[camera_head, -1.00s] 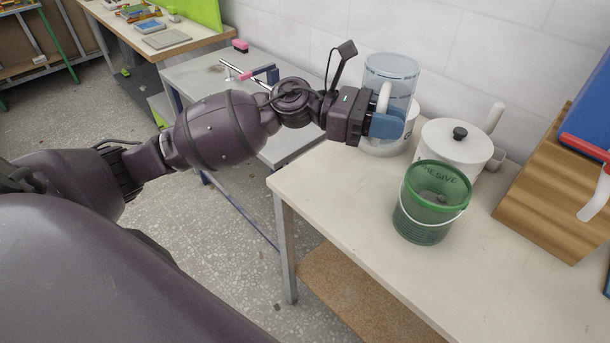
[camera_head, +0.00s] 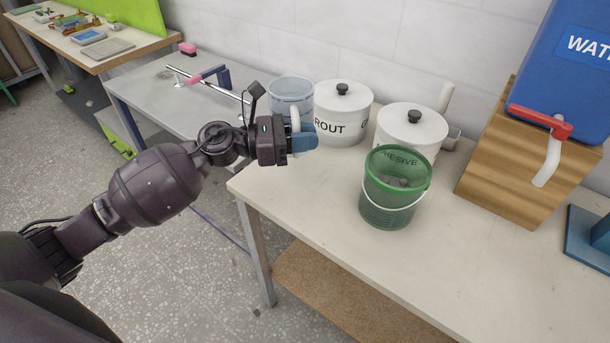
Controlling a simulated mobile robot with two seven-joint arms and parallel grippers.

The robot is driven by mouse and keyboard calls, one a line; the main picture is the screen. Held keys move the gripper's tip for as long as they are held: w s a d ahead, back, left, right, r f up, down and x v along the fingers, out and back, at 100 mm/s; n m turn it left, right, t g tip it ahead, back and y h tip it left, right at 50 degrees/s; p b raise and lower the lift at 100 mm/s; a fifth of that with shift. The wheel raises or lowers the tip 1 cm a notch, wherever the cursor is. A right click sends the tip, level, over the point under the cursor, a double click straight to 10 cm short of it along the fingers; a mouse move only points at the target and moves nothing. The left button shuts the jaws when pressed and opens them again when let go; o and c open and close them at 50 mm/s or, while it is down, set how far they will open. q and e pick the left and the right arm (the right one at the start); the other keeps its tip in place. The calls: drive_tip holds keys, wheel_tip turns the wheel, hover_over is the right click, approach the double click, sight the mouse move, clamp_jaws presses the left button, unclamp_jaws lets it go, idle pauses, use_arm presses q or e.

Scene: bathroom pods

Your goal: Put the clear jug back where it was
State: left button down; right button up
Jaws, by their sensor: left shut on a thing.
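The clear jug (camera_head: 291,91) is a see-through bluish cylinder with a white handle (camera_head: 296,119), at the far left corner of the white table. My left gripper (camera_head: 303,137) is shut on the jug at its handle, in front of it. The jug looks upright. Its lower part is hidden behind the gripper, so I cannot tell whether its base touches the table. My right gripper is not in view.
A white grout pot (camera_head: 340,127) stands just right of the jug, with another lidded white pot (camera_head: 410,128) beside it. A green adhesive bucket (camera_head: 394,190) stands nearer. A wooden block (camera_head: 515,160) carries a blue water container (camera_head: 580,70). The table's front left is clear.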

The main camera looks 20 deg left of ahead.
use_arm(q)
wheel_tip(320, 180, down, 10)
drive_tip(key=shift+f+b, duration=0.15)
drive_tip(key=shift+b, duration=0.6)
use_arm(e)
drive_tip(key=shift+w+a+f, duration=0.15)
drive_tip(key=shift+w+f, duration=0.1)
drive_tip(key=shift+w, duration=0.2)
use_arm(q)
drive_tip(key=shift+f, duration=0.2)
drive_tip(key=c, duration=1.1)
unclamp_jaws()
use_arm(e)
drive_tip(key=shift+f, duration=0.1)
use_arm(q)
drive_tip(key=shift+r, duration=0.15)
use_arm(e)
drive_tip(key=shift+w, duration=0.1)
